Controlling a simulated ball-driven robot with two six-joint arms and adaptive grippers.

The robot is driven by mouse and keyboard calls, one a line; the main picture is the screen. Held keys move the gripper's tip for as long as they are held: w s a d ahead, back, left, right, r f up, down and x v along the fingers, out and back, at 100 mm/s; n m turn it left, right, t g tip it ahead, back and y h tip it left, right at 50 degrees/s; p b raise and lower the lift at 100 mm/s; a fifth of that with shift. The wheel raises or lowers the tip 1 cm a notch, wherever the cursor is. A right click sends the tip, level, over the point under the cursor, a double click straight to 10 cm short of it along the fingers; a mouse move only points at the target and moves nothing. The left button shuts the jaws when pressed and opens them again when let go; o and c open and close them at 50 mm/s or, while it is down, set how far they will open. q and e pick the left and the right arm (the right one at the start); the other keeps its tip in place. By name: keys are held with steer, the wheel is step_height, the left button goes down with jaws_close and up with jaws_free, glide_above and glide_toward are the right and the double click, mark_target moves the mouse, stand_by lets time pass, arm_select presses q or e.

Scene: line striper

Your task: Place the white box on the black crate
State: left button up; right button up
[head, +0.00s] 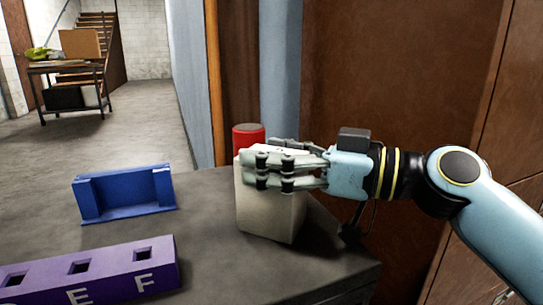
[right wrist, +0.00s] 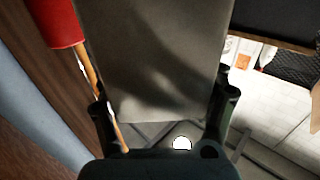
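The white box (head: 268,208) stands upright near the right end of the grey table in the head view. My right gripper (head: 270,168) reaches in from the right, with its fingers along both sides of the upper part of the box; it looks shut on it. In the right wrist view the box (right wrist: 160,65) fills the space between the two fingers (right wrist: 165,105). The box's base appears to rest on the table. A dark box (head: 62,97) under the distant table may be the black crate; I cannot tell. My left gripper is not in view.
A red cylinder (head: 247,136) stands just behind the white box. A blue bracket (head: 125,194) and a purple block with square holes and letters (head: 110,270) sit to the left on the table. A brown wall lies close on the right. The far-left floor is open.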

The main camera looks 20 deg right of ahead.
steer(key=o, duration=0.3)
steer(key=shift+r, duration=0.1)
steer(key=shift+s+d, duration=0.3)
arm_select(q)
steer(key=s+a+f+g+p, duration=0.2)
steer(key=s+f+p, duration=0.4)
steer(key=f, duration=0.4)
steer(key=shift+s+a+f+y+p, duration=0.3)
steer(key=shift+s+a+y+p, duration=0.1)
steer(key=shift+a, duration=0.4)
arm_select(e)
steer(key=shift+v, duration=5.6)
